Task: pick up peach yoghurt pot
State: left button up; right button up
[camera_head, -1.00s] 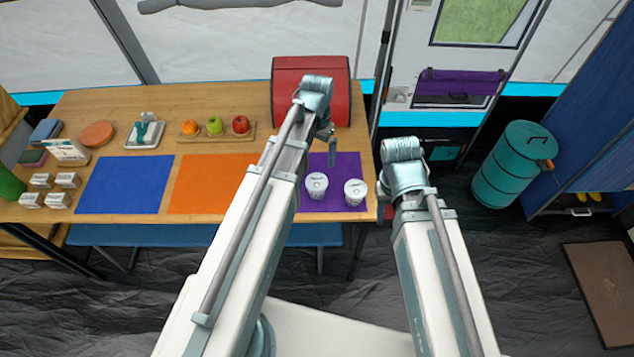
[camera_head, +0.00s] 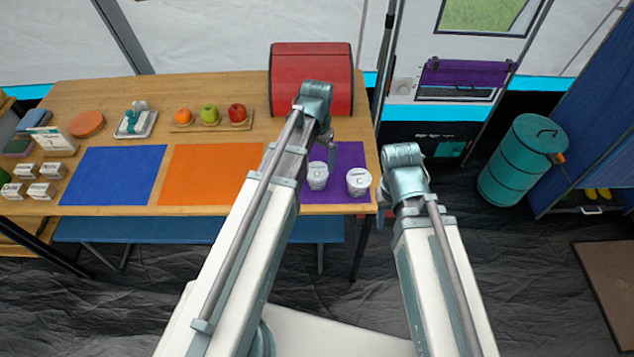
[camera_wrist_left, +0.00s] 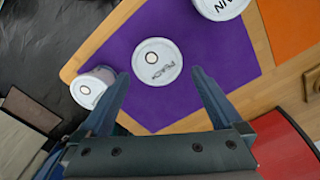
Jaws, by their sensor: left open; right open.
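The peach yoghurt pot (camera_wrist_left: 157,61) stands upright on the purple mat (camera_wrist_left: 120,50), its lid marked PEACH. In the head view it appears to be the left visible white pot (camera_head: 317,177). My left gripper (camera_wrist_left: 160,73) is open above the pot; in the wrist view its lid lies between and just beyond the fingertips, with no grip on it. In the head view, my left arm partly hides the gripper and mat. My right gripper (camera_head: 384,192) is open and empty, right of the table's front corner; its fingers are hard to make out.
Another pot (camera_head: 358,183) stands close by, near the table's right edge. A third pot (camera_wrist_left: 220,5), lid ending in IN, is on the other side. A red box (camera_head: 311,80) stands behind the purple mat. The orange mat (camera_head: 210,175) and blue mat (camera_head: 112,175) are clear.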

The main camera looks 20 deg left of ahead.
aim_at(317, 170)
pick_arm(q)
jog(key=f+b, duration=0.5)
jog(key=shift+s+d+f, duration=0.1)
jog(key=shift+s+f, duration=0.1)
jog(key=shift+s, duration=0.05)
jog(key=shift+r, duration=0.1)
jog(key=c, duration=1.2)
